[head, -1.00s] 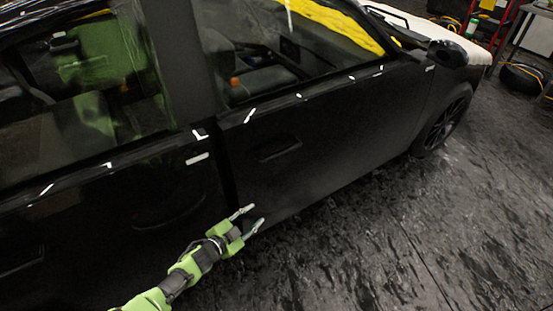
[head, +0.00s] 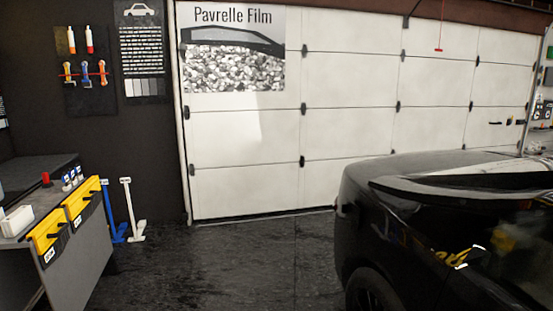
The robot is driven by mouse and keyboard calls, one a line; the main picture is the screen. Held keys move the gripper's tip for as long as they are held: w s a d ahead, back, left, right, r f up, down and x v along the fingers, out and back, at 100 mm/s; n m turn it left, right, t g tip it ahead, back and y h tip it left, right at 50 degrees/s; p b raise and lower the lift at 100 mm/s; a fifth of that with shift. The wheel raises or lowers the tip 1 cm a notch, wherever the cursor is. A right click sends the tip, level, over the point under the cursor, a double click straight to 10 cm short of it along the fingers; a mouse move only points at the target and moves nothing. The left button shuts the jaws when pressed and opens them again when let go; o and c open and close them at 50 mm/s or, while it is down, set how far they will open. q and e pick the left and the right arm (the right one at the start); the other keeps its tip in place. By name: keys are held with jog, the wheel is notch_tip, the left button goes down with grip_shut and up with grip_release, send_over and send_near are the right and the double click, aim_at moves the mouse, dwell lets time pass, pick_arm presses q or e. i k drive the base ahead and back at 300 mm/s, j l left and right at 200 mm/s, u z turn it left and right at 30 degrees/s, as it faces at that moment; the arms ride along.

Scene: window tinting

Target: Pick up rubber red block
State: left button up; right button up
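A small red object (head: 45,179) stands upright on the workbench (head: 75,257) at the left of the head view. It could be the rubber red block, but it is too small to tell its material. Neither of my grippers shows in the head view now.
The black car (head: 440,215) fills the right side. Yellow trays (head: 82,202) hang on the bench front, and blue (head: 108,215) and white (head: 131,212) long tools stand beside it. The dark floor (head: 230,265) between bench and car is clear. A white garage door (head: 345,130) closes the back.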

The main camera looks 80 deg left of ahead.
aim_at(47, 184)
jog(key=j+u, duration=0.1)
jog(key=u, duration=0.35)
jog(key=j+u, duration=0.1)
jog(key=u, duration=0.35)
jog(key=j+u, duration=0.15)
jog(key=u, duration=0.35)
jog(key=j+u, duration=0.1)
jog(key=u, duration=0.35)
jog(key=j+u, duration=0.1)
jog(key=u, duration=0.35)
jog(key=i+j+u, duration=0.25)
jog(key=j+u, duration=0.2)
jog(key=i+j+u, duration=0.3)
jog(key=u, duration=0.2)
jog(key=i+j+u, duration=0.3)
jog(key=u, duration=0.15)
jog(key=i+j+u, duration=0.1)
jog(key=i+u, duration=0.35)
